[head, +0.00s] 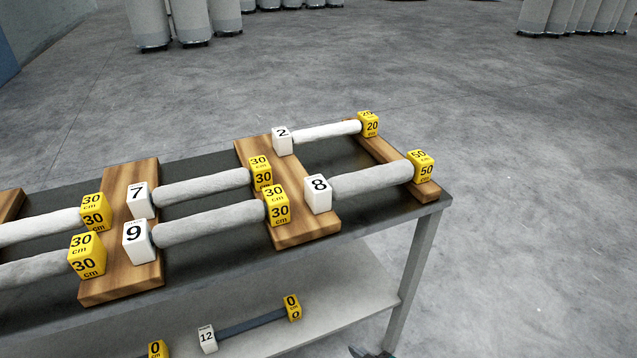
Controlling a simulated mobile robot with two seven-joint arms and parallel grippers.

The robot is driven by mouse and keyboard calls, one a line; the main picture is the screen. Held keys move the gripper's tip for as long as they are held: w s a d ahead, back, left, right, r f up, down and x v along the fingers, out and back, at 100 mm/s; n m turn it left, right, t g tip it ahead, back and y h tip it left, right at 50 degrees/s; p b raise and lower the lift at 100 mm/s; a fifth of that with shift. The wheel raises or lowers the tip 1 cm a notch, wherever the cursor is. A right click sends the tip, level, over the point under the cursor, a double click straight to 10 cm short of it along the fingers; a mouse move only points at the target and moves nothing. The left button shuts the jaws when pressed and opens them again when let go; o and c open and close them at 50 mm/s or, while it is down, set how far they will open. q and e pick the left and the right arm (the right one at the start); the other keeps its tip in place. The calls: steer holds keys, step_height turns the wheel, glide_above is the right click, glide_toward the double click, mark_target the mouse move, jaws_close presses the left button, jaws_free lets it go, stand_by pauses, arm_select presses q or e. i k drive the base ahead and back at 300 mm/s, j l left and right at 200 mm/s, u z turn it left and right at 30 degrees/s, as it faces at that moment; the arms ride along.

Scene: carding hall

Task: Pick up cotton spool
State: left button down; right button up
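Several white-grey cotton spools lie across wooden rests on a dark cart top in the head view. Spool 2 (325,132) is at the back right, between a white "2" block and a yellow "20" block. Spool 8 (370,181) lies in front of it, thicker, with a yellow "50" block. Spool 7 (202,188) and spool 9 (210,222) lie to the left, each with a yellow "30 cm" block. Two more spools (38,228) (35,270) run off the left edge. Neither of my grippers is in view.
The wooden rests (110,290) sit on the cart top (310,262). The lower shelf (345,305) holds a thin dark bar (250,325) with a "12" block and a yellow "0" block. Grey cylindrical cans (190,20) stand far back. The floor (540,200) at right is clear.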

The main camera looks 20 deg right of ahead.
mark_target(417, 166)
steer(key=u, duration=0.3)
steer(key=i+j+z, duration=0.3)
steer(key=j, duration=0.2)
steer(key=z, duration=1.45)
steer(key=l+u, duration=0.15)
steer(key=l, duration=0.35)
steer(key=i+l+u, duration=0.15)
steer(key=l, duration=0.35)
